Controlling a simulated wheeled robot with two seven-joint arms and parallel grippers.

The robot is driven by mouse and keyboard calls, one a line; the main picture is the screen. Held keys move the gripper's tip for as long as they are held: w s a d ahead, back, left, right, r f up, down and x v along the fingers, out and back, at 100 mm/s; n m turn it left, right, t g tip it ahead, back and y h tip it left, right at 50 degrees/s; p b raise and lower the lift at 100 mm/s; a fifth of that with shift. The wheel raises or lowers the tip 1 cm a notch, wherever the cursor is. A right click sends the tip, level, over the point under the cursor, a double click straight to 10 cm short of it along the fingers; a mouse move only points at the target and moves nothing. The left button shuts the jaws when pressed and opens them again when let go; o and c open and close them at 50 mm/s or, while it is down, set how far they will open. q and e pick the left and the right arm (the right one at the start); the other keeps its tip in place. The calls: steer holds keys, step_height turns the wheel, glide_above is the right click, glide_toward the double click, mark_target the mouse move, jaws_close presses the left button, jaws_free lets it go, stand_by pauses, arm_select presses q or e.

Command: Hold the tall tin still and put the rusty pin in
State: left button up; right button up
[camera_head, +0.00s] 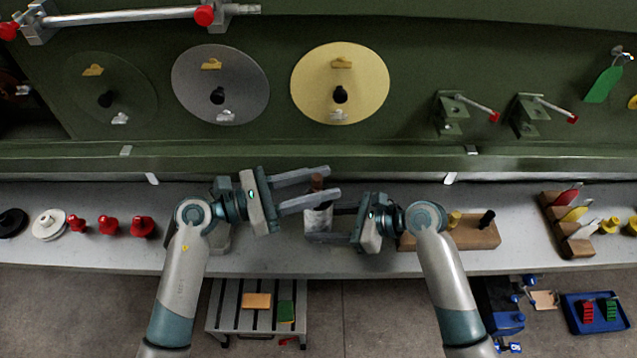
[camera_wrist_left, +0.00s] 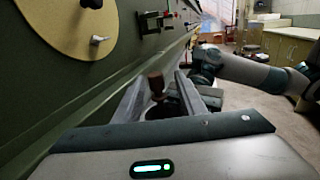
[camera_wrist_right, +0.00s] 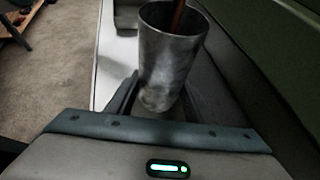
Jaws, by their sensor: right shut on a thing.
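The tall tin (camera_head: 318,220) is a grey metal cup standing above the grey bench. My right gripper (camera_head: 334,223) is shut around it from the right; the tin (camera_wrist_right: 170,65) also fills the middle of the right wrist view. The rusty pin (camera_head: 317,182) is reddish brown, and its lower part goes into the tin's mouth in the right wrist view (camera_wrist_right: 179,15). Its lower end is hidden inside. My left gripper (camera_head: 322,182) is open, with its fingers on either side of the pin's top. In the left wrist view the pin (camera_wrist_left: 156,84) shows gaps to both fingers.
A wooden block (camera_head: 470,233) with a yellow and a black peg is right of the tin, partly behind my right arm. Several red pieces (camera_head: 108,225) stand at the bench's left. A wooden rack (camera_head: 565,225) is at the right. The green fuselage wall (camera_head: 400,160) rises behind.

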arm_select(q)
steer(key=shift+r, duration=0.2)
steer(key=shift+r, duration=3.85)
arm_select(e)
steer(key=o, duration=0.9)
steer(key=shift+c, duration=0.2)
steer(key=v, duration=1.2)
